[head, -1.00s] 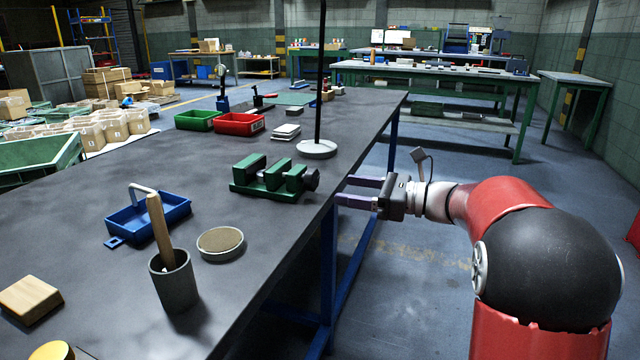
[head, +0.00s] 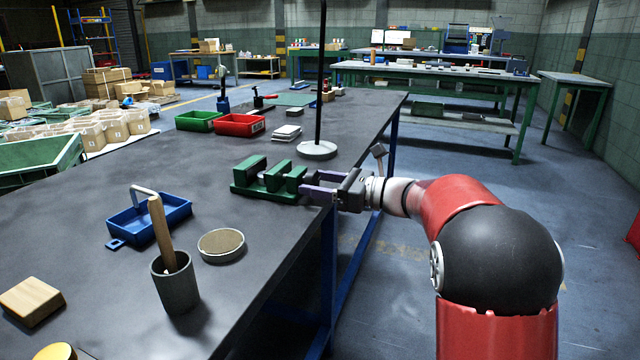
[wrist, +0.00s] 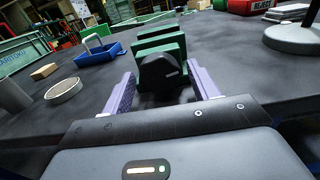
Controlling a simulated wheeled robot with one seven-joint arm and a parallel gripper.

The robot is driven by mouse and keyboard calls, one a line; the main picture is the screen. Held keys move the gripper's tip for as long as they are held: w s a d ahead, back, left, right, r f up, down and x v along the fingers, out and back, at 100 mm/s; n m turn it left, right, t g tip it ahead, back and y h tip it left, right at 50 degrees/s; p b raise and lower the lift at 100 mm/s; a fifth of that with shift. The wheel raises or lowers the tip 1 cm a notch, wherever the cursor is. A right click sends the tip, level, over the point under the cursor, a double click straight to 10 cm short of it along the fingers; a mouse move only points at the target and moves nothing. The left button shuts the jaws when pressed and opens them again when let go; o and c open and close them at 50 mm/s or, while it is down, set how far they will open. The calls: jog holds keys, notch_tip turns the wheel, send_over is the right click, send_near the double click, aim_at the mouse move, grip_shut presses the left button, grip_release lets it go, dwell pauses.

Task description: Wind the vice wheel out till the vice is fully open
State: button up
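The green vice (head: 267,181) lies on the dark workbench near its right edge, with a gap showing between its jaws. Its dark round wheel (wrist: 161,72) faces me in the wrist view; in the head view my fingers hide it. My gripper (head: 311,186) reaches in from the right at the wheel. In the wrist view its two purple fingers (wrist: 161,88) are apart, one on each side of the wheel. A gap seems to show between each finger and the wheel, so I see no grip on it.
A white lamp base with a pole (head: 317,150) stands just behind the vice. A blue tray (head: 150,217), a round disc (head: 221,243) and a grey cup with a wooden handle (head: 175,284) stand to the left. The bench between them is clear.

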jog(key=c, duration=0.8)
jog(key=shift+f+b, duration=0.1)
jog(key=shift+b, duration=0.25)
jog(key=n+b, duration=0.2)
jog(key=n, duration=0.1)
jog(key=shift+d+f+b, duration=0.1)
jog(key=shift+f+b, duration=0.05)
jog(key=shift+b, duration=0.15)
jog(key=n+b, duration=0.2)
jog(key=shift+n+b, duration=0.35)
jog(key=shift+n, duration=0.05)
jog(key=shift+n+b, duration=0.8)
jog(key=shift+n, duration=0.2)
jog(key=shift+r, duration=0.2)
jog(key=o, duration=1)
